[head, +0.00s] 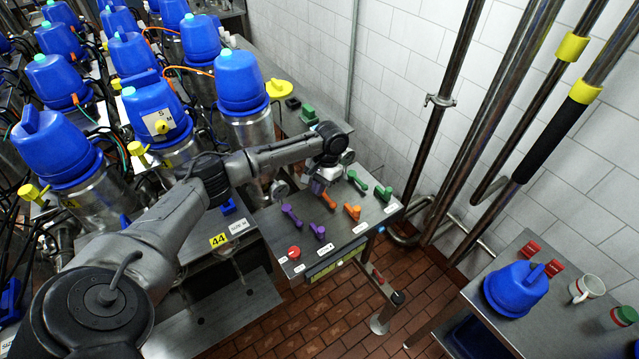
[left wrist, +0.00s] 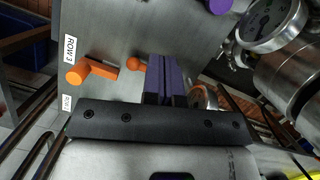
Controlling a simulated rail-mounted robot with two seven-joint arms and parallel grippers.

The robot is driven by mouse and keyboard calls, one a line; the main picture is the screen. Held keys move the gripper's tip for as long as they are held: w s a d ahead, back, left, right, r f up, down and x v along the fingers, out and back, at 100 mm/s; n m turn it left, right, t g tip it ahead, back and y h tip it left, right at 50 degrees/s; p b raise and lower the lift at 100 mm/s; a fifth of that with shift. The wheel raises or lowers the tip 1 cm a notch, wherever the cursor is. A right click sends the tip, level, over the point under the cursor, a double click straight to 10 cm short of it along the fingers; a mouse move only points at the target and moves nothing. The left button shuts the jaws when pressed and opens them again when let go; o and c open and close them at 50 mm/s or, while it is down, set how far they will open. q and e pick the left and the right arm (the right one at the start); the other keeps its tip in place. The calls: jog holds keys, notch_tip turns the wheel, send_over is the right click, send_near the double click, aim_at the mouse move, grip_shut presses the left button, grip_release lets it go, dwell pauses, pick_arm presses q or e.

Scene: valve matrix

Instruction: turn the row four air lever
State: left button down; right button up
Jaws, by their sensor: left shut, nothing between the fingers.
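A slanted grey metal panel (head: 277,230) carries purple, orange and green levers in rows, with small white labels along its front edge. A green lever (head: 383,193) and another green lever (head: 357,181) sit at the far end. An orange lever (head: 352,212) and a purple lever (head: 318,231) lie nearer. I cannot tell which lever is the row four air one. My left gripper (head: 318,186) is shut and empty over the panel's far side. In the left wrist view my fingers (left wrist: 165,76) are together beside an orange lever (left wrist: 94,70) near a label reading ROW 3.
Round gauges (left wrist: 268,20) and metal fittings stand close beside my fingers. Blue-topped steel valves (head: 240,85) crowd the left. Wall pipes (head: 480,100) and a side table (head: 500,262) with a blue cap are at right.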

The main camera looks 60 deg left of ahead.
aim_at(293, 216)
pick_arm(q)
jog(key=x, duration=0.6)
jog(key=shift+s+f+p, duration=0.1)
jog(key=shift+p, duration=0.3)
jog(key=shift+s+d+p, duration=0.15)
jog(key=shift+s+p, duration=0.15)
jog(key=shift+s, duration=0.25)
jog(key=shift+s+d+p, duration=0.2)
jog(key=shift+s+p, duration=0.05)
jog(key=shift+s, duration=0.3)
jog(key=shift+s+d+f, duration=0.15)
jog(key=shift+s, duration=0.35)
jog(key=shift+s+f, duration=0.1)
jog(key=shift+s, duration=0.1)
jog(key=shift+d, duration=0.1)
